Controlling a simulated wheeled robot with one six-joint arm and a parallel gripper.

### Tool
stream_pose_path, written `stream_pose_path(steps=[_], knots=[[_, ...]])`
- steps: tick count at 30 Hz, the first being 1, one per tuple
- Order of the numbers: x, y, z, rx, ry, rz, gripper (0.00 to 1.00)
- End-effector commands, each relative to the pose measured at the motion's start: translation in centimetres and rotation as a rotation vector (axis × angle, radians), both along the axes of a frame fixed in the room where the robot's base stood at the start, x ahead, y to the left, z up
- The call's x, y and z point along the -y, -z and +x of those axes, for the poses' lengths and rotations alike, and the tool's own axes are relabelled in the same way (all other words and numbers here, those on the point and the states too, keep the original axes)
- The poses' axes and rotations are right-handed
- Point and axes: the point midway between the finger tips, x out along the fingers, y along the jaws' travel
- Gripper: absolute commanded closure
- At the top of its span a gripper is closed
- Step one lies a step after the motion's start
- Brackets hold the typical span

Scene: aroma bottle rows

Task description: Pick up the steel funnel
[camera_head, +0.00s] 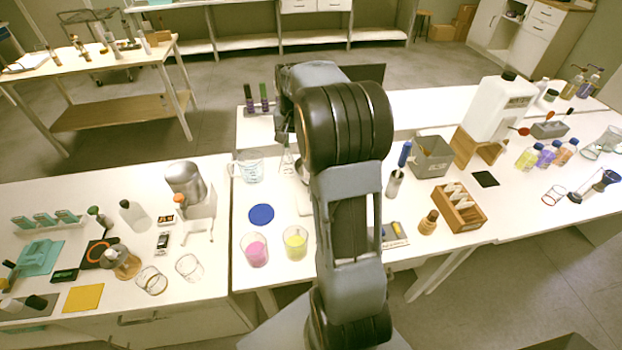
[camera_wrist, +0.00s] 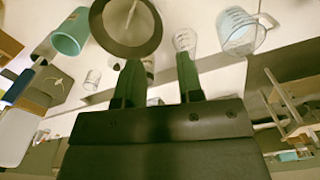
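In the wrist view a round, wide-mouthed, dark-brownish metallic vessel with a pale rim (camera_wrist: 126,48) is at the top, just beyond my left finger. It looks like the steel funnel, though its stem is not visible and a thin rod shows across its mouth. My gripper (camera_wrist: 158,61) has its two dark green fingers apart, with nothing held between them. The round vessel lies ahead and slightly left of the fingertips. In the head view my arm hides most of this area and the gripper's fingers.
Close by are a glass measuring beaker (camera_wrist: 240,32), a clear flask (camera_wrist: 186,40) and a teal cup (camera_wrist: 71,33). In the head view a steel jug (camera_head: 185,180), a blue disc (camera_head: 261,214) and pink (camera_head: 254,250) and yellow (camera_head: 295,242) beakers stand left of my arm.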

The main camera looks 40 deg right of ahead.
Motion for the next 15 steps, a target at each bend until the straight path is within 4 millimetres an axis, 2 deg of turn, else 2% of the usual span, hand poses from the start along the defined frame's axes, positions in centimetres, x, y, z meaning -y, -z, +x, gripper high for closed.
stream_pose_path(steps=[4,15], knots=[[-0.1,2.1,0.0,-0.002,-0.001,0.001,0.66],[-0.1,4.7,0.0,-0.003,-0.003,0.001,0.66]])
